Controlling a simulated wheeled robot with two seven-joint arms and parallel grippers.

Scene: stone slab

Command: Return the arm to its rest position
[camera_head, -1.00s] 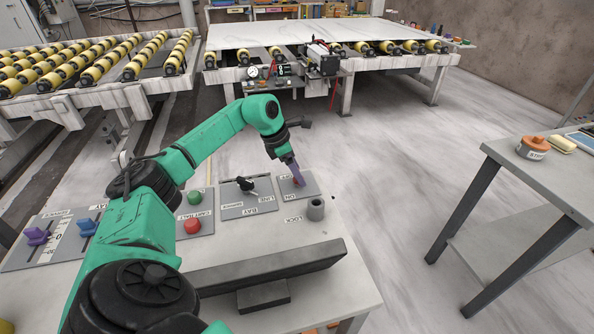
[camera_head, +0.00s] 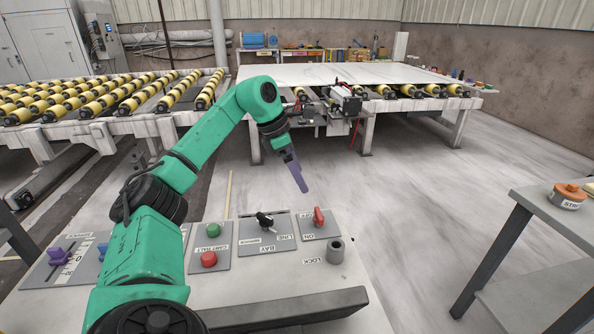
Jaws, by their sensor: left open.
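My left arm (camera_head: 205,145) is green with black joints and reaches in from the lower left. Its gripper (camera_head: 300,183), with purple fingers, hangs in the air above the far edge of the control table, pointing down. It is open and holds nothing visible. The red switch (camera_head: 319,217) on the panel marked ON stands just below and right of the fingers, apart from them. My right gripper is not in view.
The control table (camera_head: 225,284) carries a black selector (camera_head: 265,220), green button (camera_head: 213,230), red button (camera_head: 209,259), purple lever (camera_head: 58,256) and grey cylinder (camera_head: 335,250). Behind are roller tables and a pale slab (camera_head: 320,75). A side table (camera_head: 560,222) stands right, with open floor between.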

